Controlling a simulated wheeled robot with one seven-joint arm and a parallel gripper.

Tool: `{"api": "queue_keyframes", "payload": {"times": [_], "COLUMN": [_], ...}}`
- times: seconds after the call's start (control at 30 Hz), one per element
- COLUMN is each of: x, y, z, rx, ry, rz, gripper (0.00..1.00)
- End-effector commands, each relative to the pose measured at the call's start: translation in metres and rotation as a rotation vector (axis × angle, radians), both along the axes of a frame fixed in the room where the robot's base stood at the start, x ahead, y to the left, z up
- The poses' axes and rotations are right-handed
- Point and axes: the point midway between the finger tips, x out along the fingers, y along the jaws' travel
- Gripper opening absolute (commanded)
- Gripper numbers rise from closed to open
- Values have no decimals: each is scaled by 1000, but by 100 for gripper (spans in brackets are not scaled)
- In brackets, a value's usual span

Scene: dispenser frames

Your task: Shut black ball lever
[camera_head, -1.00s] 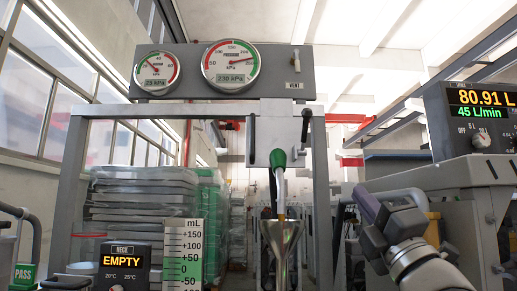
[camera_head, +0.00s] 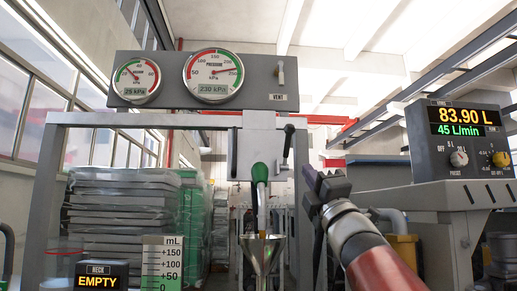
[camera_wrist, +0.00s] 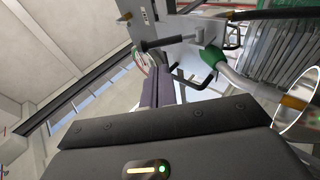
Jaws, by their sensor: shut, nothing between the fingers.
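The black ball lever (camera_head: 288,141) stands on the right side of the pale dispenser block (camera_head: 259,150), its dark knob up and its arm running down, slightly tilted. In the wrist view the lever (camera_wrist: 150,44) shows as a grey rod with a black end, just beyond the fingertips. My gripper (camera_head: 311,174) is shut and empty, lower right of the lever in the head view and seemingly apart from it. Its dark purple fingers (camera_wrist: 151,90) also show in the wrist view. A green nozzle (camera_head: 260,173) hangs from the block over a metal funnel (camera_head: 263,253).
Two gauges sit on the panel (camera_head: 240,98) above; one reads 230 kPa. The meter (camera_head: 464,122) at right reads 83.90 L and 45 L/min. A display (camera_head: 98,281) reads EMPTY. A grey frame post (camera_head: 309,215) stands close by my gripper. Stacked trays (camera_head: 125,215) fill the left.

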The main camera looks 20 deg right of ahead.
Motion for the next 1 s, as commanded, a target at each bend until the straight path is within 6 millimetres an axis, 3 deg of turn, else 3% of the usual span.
{"api": "queue_keyframes", "payload": {"times": [0.2,0.43,1.0], "x": [36,62,73], "y": [0,0,0], "z": [38,63,70], "rx": [-1,1,1], "ry": [0,0,-1], "rz": [2,1,1], "gripper": [0,0,0]}}
